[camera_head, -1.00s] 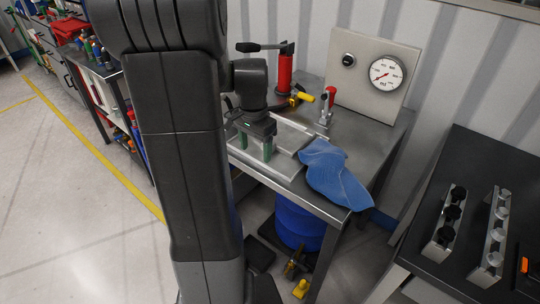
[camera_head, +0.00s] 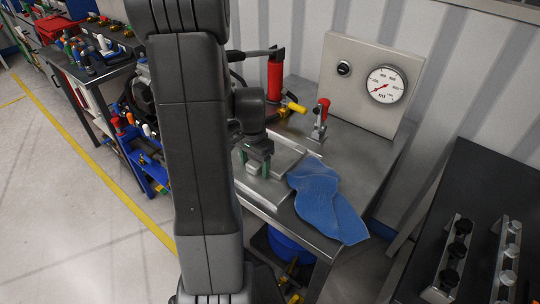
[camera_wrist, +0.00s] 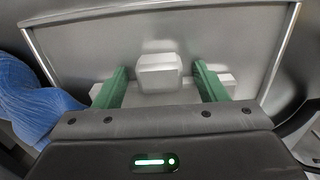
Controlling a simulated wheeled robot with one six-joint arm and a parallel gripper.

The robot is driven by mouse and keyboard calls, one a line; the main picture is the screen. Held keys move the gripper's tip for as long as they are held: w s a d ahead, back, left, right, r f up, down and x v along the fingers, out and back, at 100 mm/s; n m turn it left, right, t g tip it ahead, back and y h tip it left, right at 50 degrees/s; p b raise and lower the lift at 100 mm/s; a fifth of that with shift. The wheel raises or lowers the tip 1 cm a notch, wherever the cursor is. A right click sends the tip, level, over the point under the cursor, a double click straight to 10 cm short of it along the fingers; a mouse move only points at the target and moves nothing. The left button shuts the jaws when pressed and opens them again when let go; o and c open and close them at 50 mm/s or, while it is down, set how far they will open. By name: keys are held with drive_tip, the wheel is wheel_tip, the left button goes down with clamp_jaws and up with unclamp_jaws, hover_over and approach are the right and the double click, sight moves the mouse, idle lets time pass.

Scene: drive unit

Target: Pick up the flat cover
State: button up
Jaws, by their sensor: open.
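The flat cover (camera_head: 283,160) appears to be the grey metal plate lying flat on the steel bench, with light raised edges. It fills much of the wrist view (camera_wrist: 225,38). A small pale block (camera_wrist: 159,72), like a handle, stands up from it on a pale bar. My gripper (camera_head: 254,166) points down over the plate, and its green fingers are open. In the wrist view the fingers stand left and right of the block, with a gap on each side. Whether the fingertips reach down beside the block is hard to tell. My arm hides the plate's left part in the head view.
A blue cloth (camera_head: 325,203) lies right of the plate and hangs over the bench's front edge. A red-handled clamp (camera_head: 320,120), a red cylinder (camera_head: 275,80) and a gauge panel (camera_head: 345,60) stand behind. A dark table (camera_head: 470,200) with metal racks is at right.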

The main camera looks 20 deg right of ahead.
clamp_jaws()
drive_tip(key=shift+r, duration=0.1)
